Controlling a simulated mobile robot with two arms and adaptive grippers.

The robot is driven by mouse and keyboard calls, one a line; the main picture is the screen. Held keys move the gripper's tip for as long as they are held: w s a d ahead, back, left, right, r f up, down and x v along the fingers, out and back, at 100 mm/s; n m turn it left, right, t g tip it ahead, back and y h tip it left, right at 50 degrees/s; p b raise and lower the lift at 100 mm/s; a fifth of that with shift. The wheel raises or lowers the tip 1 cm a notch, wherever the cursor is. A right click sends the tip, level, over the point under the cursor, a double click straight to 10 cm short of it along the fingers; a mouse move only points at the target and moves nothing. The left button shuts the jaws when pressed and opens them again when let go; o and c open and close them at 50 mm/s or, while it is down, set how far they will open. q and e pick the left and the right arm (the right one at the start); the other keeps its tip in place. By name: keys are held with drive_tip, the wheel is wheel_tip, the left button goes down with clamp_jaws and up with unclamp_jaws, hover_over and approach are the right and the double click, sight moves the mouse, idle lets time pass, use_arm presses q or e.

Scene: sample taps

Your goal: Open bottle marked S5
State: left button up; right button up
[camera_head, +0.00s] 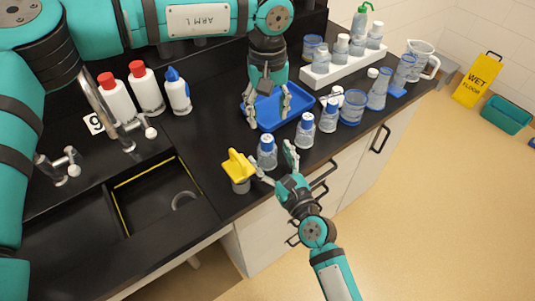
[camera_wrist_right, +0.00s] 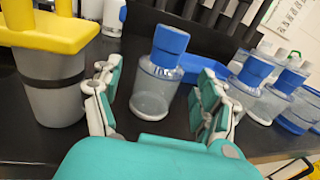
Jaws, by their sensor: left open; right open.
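A clear bottle with a blue cap (camera_head: 267,152) stands upright near the counter's front edge. In the right wrist view the same bottle (camera_wrist_right: 152,95) stands between my right fingers, with a gap on both sides; its cap has dark marks I cannot read as S5. My right gripper (camera_head: 273,158) is open, its fingers reaching toward this bottle from the front. Two similar blue-capped bottles stand to the right, one nearer (camera_head: 305,130) and one farther (camera_head: 329,116); their marks are too small to read. My left gripper (camera_head: 268,107) is open, pointing down over a blue tray (camera_head: 272,124).
A grey container with a yellow top (camera_head: 238,168) stands close left of the bottle. A sink (camera_head: 160,200) with taps lies farther left. White bottles (camera_head: 147,92) stand behind it. A white rack (camera_head: 345,68) and glassware crowd the right.

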drive_tip(key=shift+x, duration=1.25)
drive_tip(key=shift+s, duration=0.1)
clamp_jaws()
